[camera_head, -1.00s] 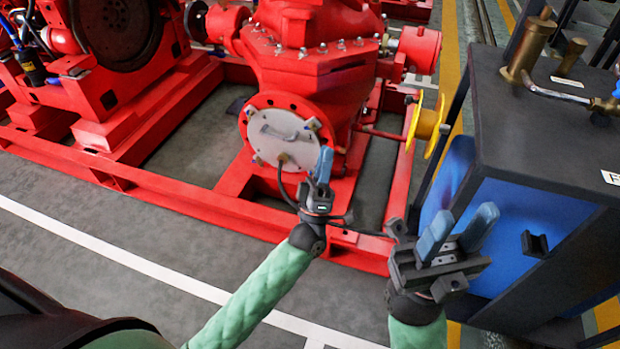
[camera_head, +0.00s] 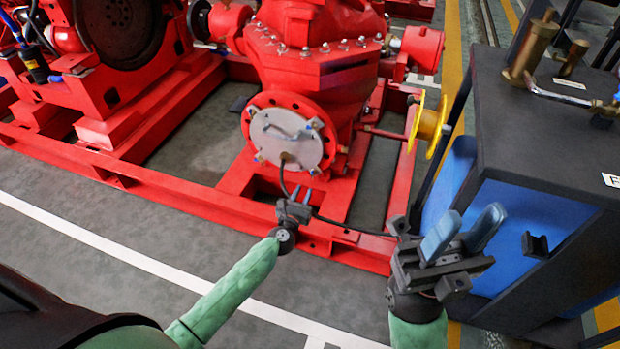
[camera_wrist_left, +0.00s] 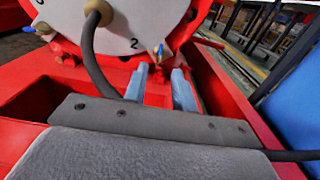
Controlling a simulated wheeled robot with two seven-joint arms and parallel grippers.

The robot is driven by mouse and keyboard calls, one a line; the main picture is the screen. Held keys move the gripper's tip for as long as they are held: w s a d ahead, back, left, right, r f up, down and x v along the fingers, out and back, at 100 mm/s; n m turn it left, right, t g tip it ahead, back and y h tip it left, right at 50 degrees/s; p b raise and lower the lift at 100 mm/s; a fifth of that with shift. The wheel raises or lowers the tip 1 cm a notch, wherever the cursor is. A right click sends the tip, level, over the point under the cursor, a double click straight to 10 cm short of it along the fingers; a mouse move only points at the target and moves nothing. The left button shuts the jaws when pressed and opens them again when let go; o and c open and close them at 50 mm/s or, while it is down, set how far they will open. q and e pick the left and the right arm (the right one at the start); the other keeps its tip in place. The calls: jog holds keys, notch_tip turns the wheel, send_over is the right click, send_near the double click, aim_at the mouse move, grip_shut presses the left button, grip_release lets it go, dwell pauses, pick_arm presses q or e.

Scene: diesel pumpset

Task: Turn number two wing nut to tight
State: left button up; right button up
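The round grey cover plate (camera_head: 287,146) sits on the red pump flange in the head view. In the left wrist view the plate (camera_wrist_left: 125,22) carries a printed 2, and the number two wing nut (camera_wrist_left: 159,52), with a blue part, is at its lower edge just right of that number. My left gripper (camera_head: 301,192) is below the plate in the head view. In the left wrist view its blue fingers (camera_wrist_left: 160,69) are apart and empty, below the wing nut and not around it. My right gripper (camera_head: 473,212) is open and empty, near the blue cabinet.
A dark hose (camera_wrist_left: 95,50) runs from the plate's centre down past my left gripper. The red base frame (camera_head: 345,245) lies below the pump. A yellow wheel (camera_head: 428,125) and the black-topped blue cabinet (camera_head: 545,130) stand to the right.

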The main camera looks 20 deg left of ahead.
aim_at(312, 174)
pick_arm(q)
jog(key=shift+w+d+b, duration=0.15)
jog(key=shift+w+b, duration=0.35)
jog(key=shift+w, duration=3.3)
grip_shut()
